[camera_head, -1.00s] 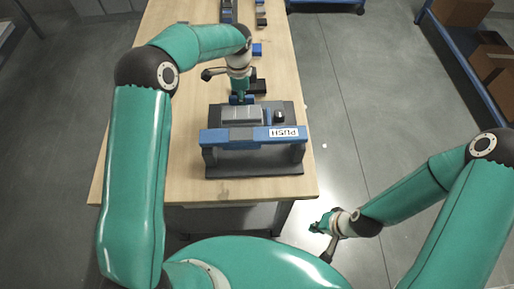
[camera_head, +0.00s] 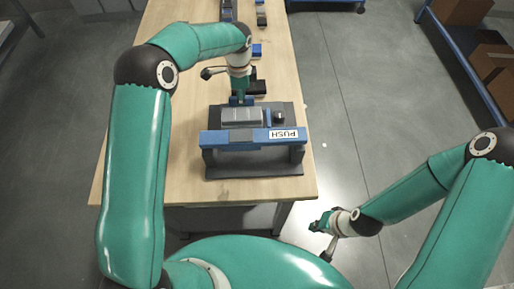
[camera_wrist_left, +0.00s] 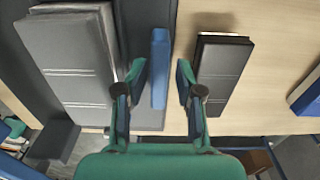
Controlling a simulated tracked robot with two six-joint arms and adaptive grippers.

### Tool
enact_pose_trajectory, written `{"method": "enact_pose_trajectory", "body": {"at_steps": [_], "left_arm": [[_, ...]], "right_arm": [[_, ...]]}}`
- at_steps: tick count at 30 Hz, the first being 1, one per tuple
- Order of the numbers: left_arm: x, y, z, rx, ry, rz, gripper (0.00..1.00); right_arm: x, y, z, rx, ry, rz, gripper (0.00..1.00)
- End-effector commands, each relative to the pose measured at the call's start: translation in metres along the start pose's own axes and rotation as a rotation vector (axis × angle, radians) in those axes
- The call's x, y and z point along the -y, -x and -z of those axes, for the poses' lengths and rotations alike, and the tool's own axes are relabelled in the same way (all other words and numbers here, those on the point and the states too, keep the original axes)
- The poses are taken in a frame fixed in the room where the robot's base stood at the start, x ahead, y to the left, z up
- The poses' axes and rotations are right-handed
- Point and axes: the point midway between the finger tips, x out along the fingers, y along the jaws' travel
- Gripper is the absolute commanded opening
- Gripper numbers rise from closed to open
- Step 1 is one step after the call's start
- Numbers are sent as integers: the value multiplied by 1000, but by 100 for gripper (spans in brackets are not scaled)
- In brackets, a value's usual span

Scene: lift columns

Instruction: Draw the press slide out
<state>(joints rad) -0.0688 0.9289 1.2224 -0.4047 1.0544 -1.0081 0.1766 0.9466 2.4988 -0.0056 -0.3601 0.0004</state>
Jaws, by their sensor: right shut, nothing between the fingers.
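The press (camera_head: 253,172) stands on the wooden table, with a dark base and a blue crossbar (camera_head: 220,137) labelled PUSH at its near side. Its grey slide block (camera_head: 241,116) lies behind the crossbar and also shows at left in the left wrist view (camera_wrist_left: 75,55). A blue upright tab (camera_wrist_left: 160,68) stands at the slide's far side. My left gripper (camera_wrist_left: 158,88) is open above the far side of the press, its fingers on either side of the tab with gaps visible. My right gripper (camera_head: 316,226) is shut and empty, off the table at the lower right.
A dark block (camera_wrist_left: 222,72) lies close beside the left gripper, and a blue block (camera_head: 257,50) lies farther back. Several more parts line the table's far end. The table (camera_head: 170,160) is clear left of the press. A blue shelf rack (camera_head: 462,62) with boxes stands at right.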

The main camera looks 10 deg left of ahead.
Motion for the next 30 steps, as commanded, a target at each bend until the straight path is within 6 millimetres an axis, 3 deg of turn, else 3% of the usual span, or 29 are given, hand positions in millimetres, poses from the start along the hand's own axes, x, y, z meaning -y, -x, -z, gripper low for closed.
{"method": "enact_pose_trajectory", "body": {"at_steps": [10, 16, 30], "left_arm": [[0, 37, 0, -1, 0, 2, 35], [1, 54, 0, -2, 1, 4, 35], [0, 60, 1, -1, 0, 2, 35]], "right_arm": [[8, 23, 0, 0, 0, 0, 0], [10, 26, 0, 0, 0, 0, 0], [10, 27, 0, 0, 0, 0, 0]]}}
